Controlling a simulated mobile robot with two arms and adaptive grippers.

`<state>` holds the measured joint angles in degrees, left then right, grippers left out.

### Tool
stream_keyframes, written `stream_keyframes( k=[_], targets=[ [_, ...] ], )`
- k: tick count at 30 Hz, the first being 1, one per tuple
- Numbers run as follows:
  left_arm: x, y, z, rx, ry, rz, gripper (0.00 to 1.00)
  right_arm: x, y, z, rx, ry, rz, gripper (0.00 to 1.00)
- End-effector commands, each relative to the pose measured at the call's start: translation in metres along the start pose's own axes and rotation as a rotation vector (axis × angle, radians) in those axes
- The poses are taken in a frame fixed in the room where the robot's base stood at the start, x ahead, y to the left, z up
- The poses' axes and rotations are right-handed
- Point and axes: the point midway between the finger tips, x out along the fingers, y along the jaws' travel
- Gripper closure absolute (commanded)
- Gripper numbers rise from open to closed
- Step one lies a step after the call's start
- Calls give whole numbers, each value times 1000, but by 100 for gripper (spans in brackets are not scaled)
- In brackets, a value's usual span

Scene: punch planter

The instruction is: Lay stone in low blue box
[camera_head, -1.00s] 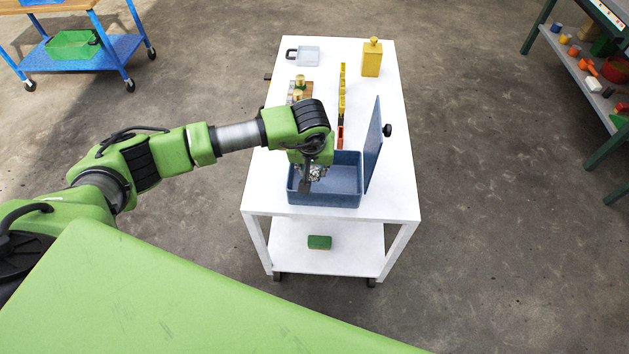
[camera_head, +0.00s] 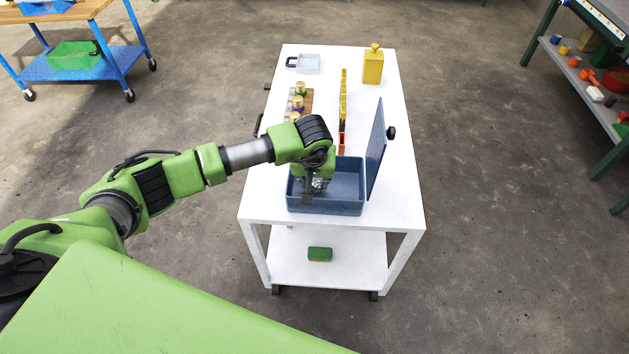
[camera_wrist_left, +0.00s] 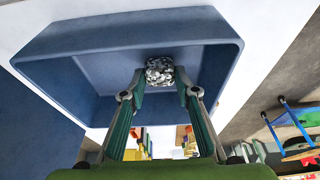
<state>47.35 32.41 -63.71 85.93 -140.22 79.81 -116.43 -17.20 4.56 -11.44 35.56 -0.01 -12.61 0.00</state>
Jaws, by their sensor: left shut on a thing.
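The low blue box (camera_head: 346,207) stands open near the front of the white table, its lid (camera_head: 376,152) upright on the right side. It also shows in the left wrist view (camera_wrist_left: 110,52). My left gripper (camera_head: 314,190) reaches down into the box at its left part. In the left wrist view my left gripper (camera_wrist_left: 160,84) is shut on the speckled grey stone (camera_wrist_left: 159,70), which is inside the box's walls. The stone shows only partly in the head view (camera_head: 319,184). I cannot tell whether it touches the floor of the box. My right gripper is not in view.
A green-topped block (camera_head: 320,254) lies on the lower shelf.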

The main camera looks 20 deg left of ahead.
Motion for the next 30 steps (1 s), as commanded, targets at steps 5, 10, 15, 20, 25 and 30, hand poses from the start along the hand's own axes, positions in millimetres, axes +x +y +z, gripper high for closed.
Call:
stream_keyframes(
  k=[5, 10, 15, 20, 25, 30],
  targets=[
    [1, 0, 0, 0, 0, 0, 55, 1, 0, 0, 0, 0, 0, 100],
    [1, 0, 0, 0, 0, 0, 55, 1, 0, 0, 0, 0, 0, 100],
    [-2, 0, 0, 0, -1, 0, 55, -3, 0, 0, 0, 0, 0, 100],
    [-20, 0, -2, 2, 2, 2, 55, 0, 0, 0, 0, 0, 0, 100],
    [-57, 0, -2, 2, 5, 3, 55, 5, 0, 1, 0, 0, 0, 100],
    [-92, 0, -2, 2, 4, 2, 55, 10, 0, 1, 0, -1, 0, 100]
  ],
)
